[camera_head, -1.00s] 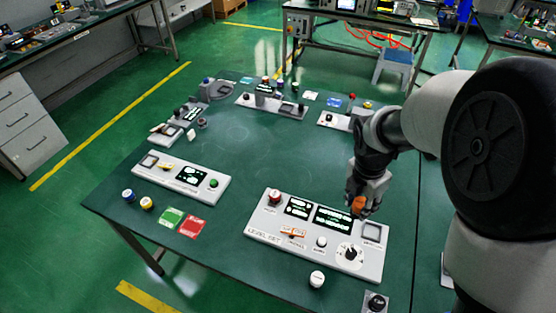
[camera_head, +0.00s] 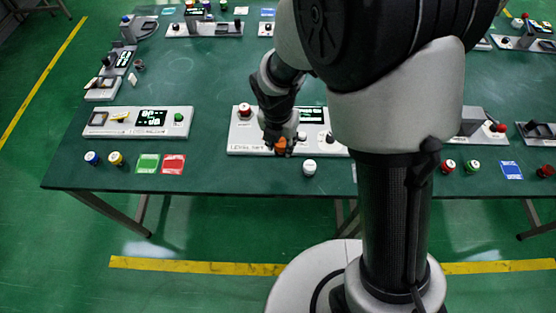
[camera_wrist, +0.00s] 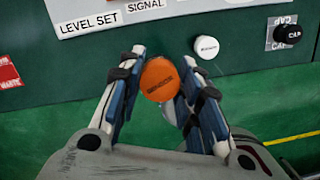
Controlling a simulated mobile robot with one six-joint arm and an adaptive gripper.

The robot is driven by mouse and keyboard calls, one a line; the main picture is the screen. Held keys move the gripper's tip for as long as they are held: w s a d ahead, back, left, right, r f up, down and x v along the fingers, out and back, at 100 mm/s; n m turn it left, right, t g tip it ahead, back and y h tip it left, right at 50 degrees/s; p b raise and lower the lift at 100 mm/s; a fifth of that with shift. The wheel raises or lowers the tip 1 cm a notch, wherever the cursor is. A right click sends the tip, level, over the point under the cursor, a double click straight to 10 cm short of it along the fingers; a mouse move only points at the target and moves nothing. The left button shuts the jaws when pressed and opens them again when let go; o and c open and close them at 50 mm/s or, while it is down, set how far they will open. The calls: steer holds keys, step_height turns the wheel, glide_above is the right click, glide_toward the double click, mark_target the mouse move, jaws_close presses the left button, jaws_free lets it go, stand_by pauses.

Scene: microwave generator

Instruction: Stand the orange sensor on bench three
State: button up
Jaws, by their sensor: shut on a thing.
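The orange sensor (camera_head: 281,146) is a small orange piece with dark lettering on its round top. My gripper (camera_head: 279,143) is shut on it. No number marking bench three can be read on the dark green bench (camera_head: 220,175).
A white round piece (camera_head: 309,167) stands close to the right of the sensor. Blue (camera_head: 92,158) and yellow (camera_head: 116,159) pieces stand left, near green (camera_head: 148,163) and red (camera_head: 173,164) cards. Another white panel (camera_head: 140,131) lies behind them. Clear bench top lies beyond the panels.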

step_height(320, 180, down, 12)
steer(key=b, duration=0.5)
steer(key=shift+f, duration=0.15)
steer(key=shift+f, duration=0.2)
steer(key=o, duration=1.1)
steer(key=r+p, duration=0.1)
steer(key=r, duration=0.3)
steer(key=s+r+p, duration=0.1)
steer(key=r+p, duration=0.1)
steer(key=r, duration=0.2)
steer(key=r+p, duration=0.2)
steer(key=r, duration=0.2)
steer(key=shift+s+a+r, duration=0.2)
steer(key=shift+s+a, duration=0.15)
